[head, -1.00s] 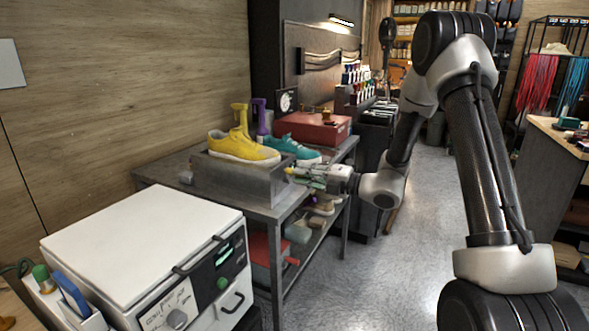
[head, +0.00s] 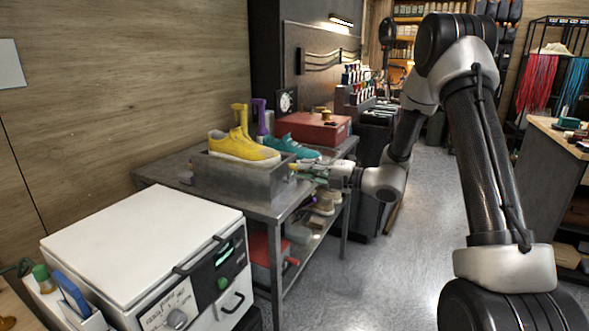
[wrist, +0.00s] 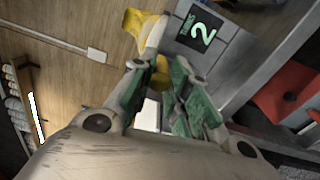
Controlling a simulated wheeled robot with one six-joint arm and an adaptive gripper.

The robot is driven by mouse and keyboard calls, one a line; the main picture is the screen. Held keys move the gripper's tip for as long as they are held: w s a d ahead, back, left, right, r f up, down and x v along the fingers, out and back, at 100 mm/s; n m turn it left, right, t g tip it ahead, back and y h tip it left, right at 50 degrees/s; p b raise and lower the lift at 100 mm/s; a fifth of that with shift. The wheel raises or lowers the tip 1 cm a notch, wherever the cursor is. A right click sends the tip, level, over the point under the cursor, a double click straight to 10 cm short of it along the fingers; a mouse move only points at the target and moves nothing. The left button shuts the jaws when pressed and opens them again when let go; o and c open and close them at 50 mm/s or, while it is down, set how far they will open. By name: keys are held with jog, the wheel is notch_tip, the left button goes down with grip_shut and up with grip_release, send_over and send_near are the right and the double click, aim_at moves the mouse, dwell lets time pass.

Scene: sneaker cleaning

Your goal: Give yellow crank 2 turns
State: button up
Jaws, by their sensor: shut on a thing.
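The yellow crank (wrist: 160,73) is on the end of a grey metal box (head: 235,178), and its knob shows between my fingertips in the wrist view. My gripper (wrist: 163,88) has green finger pads and is shut on the crank's knob. In the head view my gripper (head: 310,168) is at the right end of the box, where the crank is mostly hidden. A small display (wrist: 200,27) on the box reads "TURNS 2". A yellow sneaker (head: 243,148) sits on top of the box, and part of it appears to show in the wrist view.
A teal sneaker (head: 291,146) and a red case (head: 313,130) are behind the box on the metal table (head: 163,171). A white machine (head: 140,245) stands in front at left. Shoes lie on the shelf below. The floor at right is clear.

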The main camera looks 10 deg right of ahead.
jog(key=o, duration=0.4)
jog(key=shift+w+d+r+t, duration=0.3)
jog(key=shift+w+d+r, duration=0.15)
jog(key=shift+w+r, duration=0.1)
jog(key=shift+o, duration=1.3)
jog(key=shift+s+d+f, duration=0.1)
jog(key=shift+d+f, duration=0.05)
jog(key=shift+d, duration=0.2)
jog(key=v, duration=0.6)
jog(key=shift+s+f, duration=0.15)
jog(key=shift+s, duration=0.2)
